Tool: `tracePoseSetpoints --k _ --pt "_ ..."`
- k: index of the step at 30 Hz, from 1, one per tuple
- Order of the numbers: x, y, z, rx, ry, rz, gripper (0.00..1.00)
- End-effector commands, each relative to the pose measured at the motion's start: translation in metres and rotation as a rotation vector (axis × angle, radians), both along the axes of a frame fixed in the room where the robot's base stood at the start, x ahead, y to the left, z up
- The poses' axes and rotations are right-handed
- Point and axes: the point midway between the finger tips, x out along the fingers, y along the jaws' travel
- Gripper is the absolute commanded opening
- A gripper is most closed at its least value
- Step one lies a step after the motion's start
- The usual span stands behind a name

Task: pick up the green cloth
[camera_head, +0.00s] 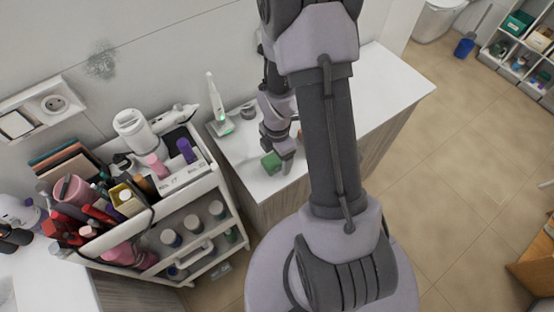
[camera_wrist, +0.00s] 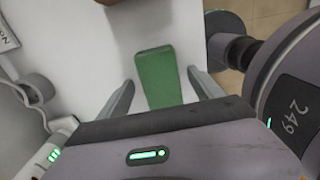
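The green cloth (camera_wrist: 158,78) shows in the wrist view as a flat, elongated green block shape on the white counter. It lies between and ahead of the two fingers of my gripper (camera_wrist: 161,86). The fingers are apart, with a gap on each side of the cloth. In the head view the green cloth (camera_head: 270,161) lies on the white counter, right below my gripper (camera_head: 280,160), whose arm hides part of the counter. Whether the fingers are down at the cloth's height is hard to tell.
A white cart (camera_head: 232,200) packed with cosmetics stands left of the counter (camera_head: 385,75). A white electric toothbrush (camera_head: 215,100) on its stand is at the counter's back left. A brown object (camera_wrist: 108,1) lies at the wrist view's top edge. The counter's right part is clear.

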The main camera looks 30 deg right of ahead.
Motion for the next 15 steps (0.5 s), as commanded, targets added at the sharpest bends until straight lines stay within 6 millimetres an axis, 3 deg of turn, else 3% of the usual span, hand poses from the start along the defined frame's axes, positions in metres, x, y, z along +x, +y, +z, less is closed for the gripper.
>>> tracePoseSetpoints --k 1,9,11,15 --pt "0.0000 0.0000 0.0002 0.000 0.000 0.000 0.67" --pt "0.0000 0.0000 0.0004 0.000 0.000 0.000 0.14" --pt "0.0000 0.0000 0.0004 0.000 0.000 0.000 0.04" --pt "0.0001 0.0000 0.0005 0.000 0.000 0.000 0.04"
